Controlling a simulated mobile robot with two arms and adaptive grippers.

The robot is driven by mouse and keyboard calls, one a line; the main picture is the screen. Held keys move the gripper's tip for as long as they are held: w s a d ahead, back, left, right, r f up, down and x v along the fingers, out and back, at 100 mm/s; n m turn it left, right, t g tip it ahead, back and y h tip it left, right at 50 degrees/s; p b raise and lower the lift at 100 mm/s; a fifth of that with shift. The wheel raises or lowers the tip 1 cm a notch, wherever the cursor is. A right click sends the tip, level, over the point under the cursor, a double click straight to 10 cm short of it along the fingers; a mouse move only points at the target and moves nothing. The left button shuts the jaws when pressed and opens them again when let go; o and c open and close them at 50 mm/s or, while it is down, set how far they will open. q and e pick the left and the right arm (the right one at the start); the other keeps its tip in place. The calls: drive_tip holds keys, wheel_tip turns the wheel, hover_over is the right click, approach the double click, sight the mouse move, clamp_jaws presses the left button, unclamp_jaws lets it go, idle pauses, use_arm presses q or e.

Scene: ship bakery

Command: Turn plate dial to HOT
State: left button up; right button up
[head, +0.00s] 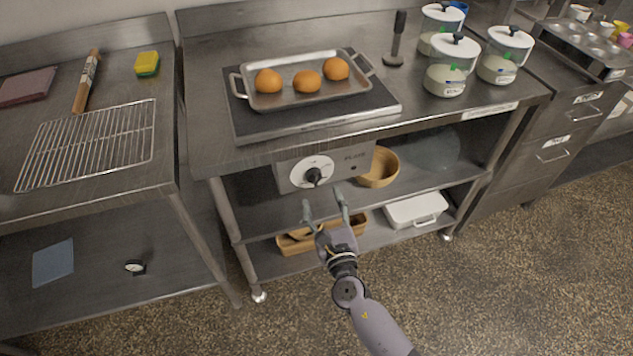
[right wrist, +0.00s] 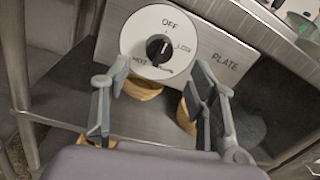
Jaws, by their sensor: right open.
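The plate dial is a white round face (head: 302,168) with a black knob (head: 314,177), on a grey panel (head: 352,161) marked PLATE under the counter's front edge. In the right wrist view the knob (right wrist: 158,49) is large, with OFF at the top, LOW at right and HOT at lower left. I cannot tell surely which mark the knob points to. My right gripper (head: 323,203) is open and empty, just in front of and below the dial. In the right wrist view its fingers (right wrist: 159,84) are spread either side, below the knob, apart from it. My left gripper is not in view.
A metal tray (head: 361,90) with three orange-brown buns sits on the dark hot plate (head: 243,126). Several lidded jars stand at the right. Wooden bowl (head: 381,168) and white box (head: 414,211) are on the lower shelves. The floor in front is clear.

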sight(316, 182)
drive_tip(key=x, duration=0.6)
drive_tip(key=shift+w, duration=0.3)
drive_tip(key=c, duration=1.2)
drive_tip(key=shift+o, duration=0.2)
